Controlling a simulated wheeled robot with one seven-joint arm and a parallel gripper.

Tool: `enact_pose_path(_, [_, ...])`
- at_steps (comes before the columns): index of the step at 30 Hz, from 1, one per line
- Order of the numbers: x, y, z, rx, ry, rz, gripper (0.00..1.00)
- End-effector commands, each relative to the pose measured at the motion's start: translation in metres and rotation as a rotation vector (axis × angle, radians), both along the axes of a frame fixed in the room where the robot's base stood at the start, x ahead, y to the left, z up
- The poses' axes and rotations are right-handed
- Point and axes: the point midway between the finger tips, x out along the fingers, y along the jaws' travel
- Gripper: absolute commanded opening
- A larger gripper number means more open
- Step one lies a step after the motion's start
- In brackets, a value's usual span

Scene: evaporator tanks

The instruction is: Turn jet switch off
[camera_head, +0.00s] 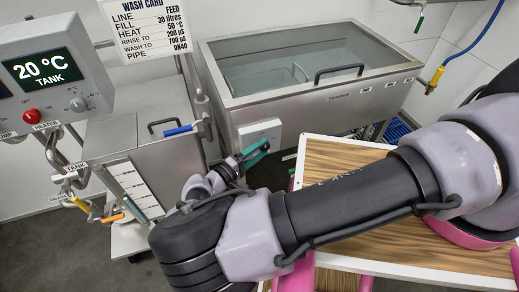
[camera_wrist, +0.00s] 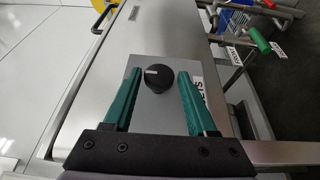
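The jet switch is a round black knob (camera_wrist: 158,78) with a white mark, on a grey plate (camera_wrist: 190,64) on the tank front. A white label (camera_wrist: 200,92) beside it is partly hidden and hard to read. My gripper (camera_wrist: 160,74) is open, with one green finger on each side of the knob; I cannot tell whether either finger touches it. In the head view, my gripper (camera_head: 257,153) is at the lower edge of the switch box (camera_head: 260,132). The knob cannot be made out there.
The steel tank (camera_head: 310,110) with a glass lid (camera_head: 300,65) stands behind the switch box. A smaller tank (camera_head: 150,140) with several pipes and coloured valve handles is to the left. A wooden-topped table (camera_head: 335,155) lies under my arm. A control box (camera_head: 50,75) reads 20 °C.

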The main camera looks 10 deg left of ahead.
Motion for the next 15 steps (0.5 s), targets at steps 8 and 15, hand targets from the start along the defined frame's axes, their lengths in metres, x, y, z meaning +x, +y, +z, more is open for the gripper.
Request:
enact_pose_path(8, [0.000, 0.000, 0.000, 0.000, -0.001, 0.001, 0.75])
enact_pose_path(15, [-0.012, 0.010, 0.000, 0.001, 0.001, 0.003, 0.75])
